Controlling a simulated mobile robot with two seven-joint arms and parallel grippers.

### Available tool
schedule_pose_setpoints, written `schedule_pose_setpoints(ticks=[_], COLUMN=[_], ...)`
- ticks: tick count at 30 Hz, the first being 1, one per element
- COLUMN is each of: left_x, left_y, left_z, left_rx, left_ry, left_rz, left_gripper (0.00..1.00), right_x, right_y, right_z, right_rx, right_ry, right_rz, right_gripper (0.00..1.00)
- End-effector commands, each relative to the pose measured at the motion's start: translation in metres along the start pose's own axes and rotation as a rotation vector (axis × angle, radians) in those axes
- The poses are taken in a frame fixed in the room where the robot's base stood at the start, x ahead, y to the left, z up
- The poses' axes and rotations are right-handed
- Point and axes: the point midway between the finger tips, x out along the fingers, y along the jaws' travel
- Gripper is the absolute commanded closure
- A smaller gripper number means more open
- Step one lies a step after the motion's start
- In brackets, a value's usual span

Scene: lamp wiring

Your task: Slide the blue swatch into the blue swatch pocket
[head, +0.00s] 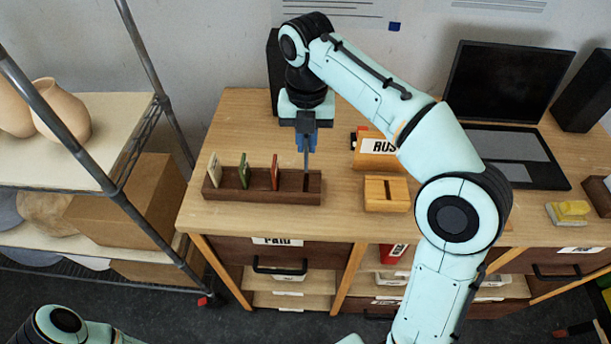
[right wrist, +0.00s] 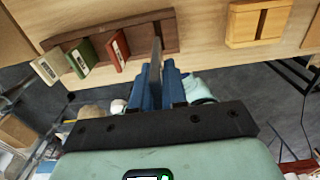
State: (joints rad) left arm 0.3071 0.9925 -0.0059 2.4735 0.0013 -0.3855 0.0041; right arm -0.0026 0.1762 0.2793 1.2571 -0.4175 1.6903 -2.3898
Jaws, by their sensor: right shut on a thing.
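My right gripper (head: 306,143) points down over the right end of a dark wooden swatch rack (head: 262,196). Its blue fingers (right wrist: 161,88) are shut on a thin upright swatch (head: 306,166), seen almost edge-on and looking grey-blue. The swatch also shows between the fingers in the right wrist view (right wrist: 155,66). Its lower edge is at the rack's rightmost pocket; I cannot tell whether it is inside or just above. A white swatch (head: 214,171), a green swatch (head: 244,171) and a red swatch (head: 275,173) stand in the rack to the left. My left gripper is out of view.
A light wooden slotted block (head: 386,194) stands right of the rack, with a labelled wooden box (head: 376,152) behind it. A laptop (head: 508,85) and a yellow block (head: 570,210) are farther right. A dark speaker (head: 274,72) stands behind my gripper. The desk left of the rack is clear.

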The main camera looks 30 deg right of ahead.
Motion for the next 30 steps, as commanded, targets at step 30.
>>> schedule_pose_setpoints(ticks=[30], left_x=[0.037], left_y=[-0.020], left_z=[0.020], left_rx=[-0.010], left_ry=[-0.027], left_rz=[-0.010], left_gripper=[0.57], right_x=[0.102], right_y=[0.000], right_z=[0.001], right_rx=[0.001], right_ry=[-0.002], right_rz=[0.002], right_gripper=[1.00])
